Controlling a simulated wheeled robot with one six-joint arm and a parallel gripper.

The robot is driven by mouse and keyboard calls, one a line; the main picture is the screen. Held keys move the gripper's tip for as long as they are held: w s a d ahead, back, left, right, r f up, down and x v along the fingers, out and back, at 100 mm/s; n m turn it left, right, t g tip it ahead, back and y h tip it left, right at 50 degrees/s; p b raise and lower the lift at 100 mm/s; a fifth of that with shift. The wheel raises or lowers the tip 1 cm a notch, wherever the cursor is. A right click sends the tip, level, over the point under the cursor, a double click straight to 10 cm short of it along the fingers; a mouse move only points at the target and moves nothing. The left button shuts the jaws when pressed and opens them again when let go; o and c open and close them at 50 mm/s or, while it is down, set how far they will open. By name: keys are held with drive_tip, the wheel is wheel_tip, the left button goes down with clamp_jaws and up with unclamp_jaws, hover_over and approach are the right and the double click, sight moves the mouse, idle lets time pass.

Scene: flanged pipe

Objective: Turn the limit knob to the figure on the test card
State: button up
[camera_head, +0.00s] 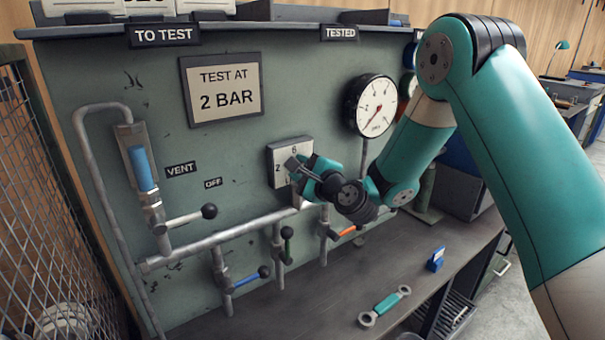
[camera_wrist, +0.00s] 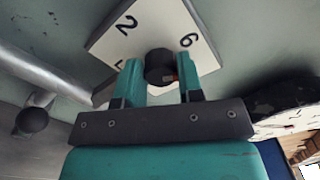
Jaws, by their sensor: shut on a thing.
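The test card (camera_head: 222,88) hangs on the green panel and reads "TEST AT 2 BAR". The limit knob's white square plate (camera_head: 277,154) is on the panel right of and below the card, with a 2 at its left and a 6 at its top. My gripper (camera_head: 301,170) covers much of it in the head view. In the wrist view the black limit knob (camera_wrist: 159,62) sits between the teal fingers of my gripper (camera_wrist: 159,74), which are shut on it. A small red mark shows on the knob near the right finger. I cannot tell which figure it indicates.
A round gauge (camera_head: 374,106) is right of the plate. Pipes and a black-knobbed valve lever (camera_head: 190,217) are at left and below, with several coloured levers. A teal-handled wrench (camera_head: 386,304) and a small blue item (camera_head: 436,260) lie on the bench.

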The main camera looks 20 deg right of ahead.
drive_tip(key=shift+d+f+n+b, duration=0.1)
drive_tip(key=shift+f+n+b, duration=0.05)
drive_tip(key=shift+n+b, duration=3.6)
drive_tip(key=shift+a+f+n+b, duration=0.1)
drive_tip(key=shift+f+n+b, duration=0.05)
drive_tip(key=shift+n+b, duration=3.6)
drive_tip(key=shift+d+f+n+b, duration=0.1)
drive_tip(key=shift+f+n+b, duration=0.05)
drive_tip(key=shift+n+b, duration=3.6)
drive_tip(key=shift+n+p, duration=0.55)
drive_tip(key=shift+n, duration=0.1)
drive_tip(key=o, duration=0.9)
drive_tip(key=shift+r, duration=0.1)
drive_tip(key=b+v, duration=0.1)
drive_tip(key=v, duration=1.6)
drive_tip(key=shift+s+d, duration=0.1)
